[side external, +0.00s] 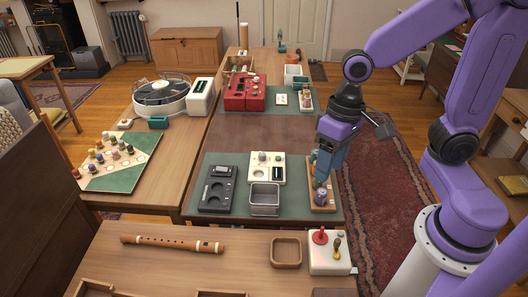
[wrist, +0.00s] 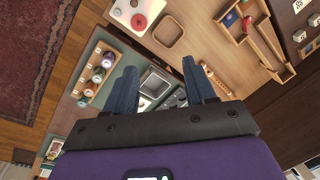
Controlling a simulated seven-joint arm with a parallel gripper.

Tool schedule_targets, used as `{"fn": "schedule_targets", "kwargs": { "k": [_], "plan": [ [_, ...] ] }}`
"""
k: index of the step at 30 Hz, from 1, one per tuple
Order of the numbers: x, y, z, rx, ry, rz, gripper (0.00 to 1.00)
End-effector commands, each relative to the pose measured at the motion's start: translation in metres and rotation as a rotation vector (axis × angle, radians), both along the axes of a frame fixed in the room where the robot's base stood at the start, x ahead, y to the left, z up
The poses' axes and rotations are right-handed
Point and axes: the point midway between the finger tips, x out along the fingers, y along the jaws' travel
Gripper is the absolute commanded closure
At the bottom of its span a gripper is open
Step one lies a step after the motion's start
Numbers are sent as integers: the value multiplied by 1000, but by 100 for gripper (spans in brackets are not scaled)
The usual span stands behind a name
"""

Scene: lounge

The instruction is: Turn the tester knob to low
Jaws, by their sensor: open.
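A cream-white box (side external: 266,167) with a round knob (side external: 262,157) on top and a dark panel stands on the green mat, and looks like the tester. The knob's setting is too small to read. A dark grey device (side external: 218,188) with round parts lies to its left, and a grey metal tray (side external: 264,199) stands in front of it. My gripper (side external: 321,177) points down to the right of the white box, over a wooden rack, apart from the knob. In the wrist view my gripper's (wrist: 160,80) two blue fingers are spread with nothing held between them.
The wooden rack (side external: 322,207) holds coloured pieces; it also shows in the wrist view (wrist: 78,92). A box with a red knob (side external: 329,252) and a wooden tray (side external: 286,251) stand on the front table. A red case (side external: 245,93) stands farther back.

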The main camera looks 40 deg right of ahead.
Motion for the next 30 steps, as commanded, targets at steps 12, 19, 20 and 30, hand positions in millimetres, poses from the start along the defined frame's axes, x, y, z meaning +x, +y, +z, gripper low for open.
{"fn": "schedule_targets", "kwargs": {
  "k": [12,19,20,30],
  "plan": [
    [126,-8,-23,123,127,-1013,45],
    [192,-41,-40,209,202,-1569,45],
    [200,-46,-43,222,212,-1642,45],
    [266,-125,-74,381,324,-2405,45]
  ]
}}
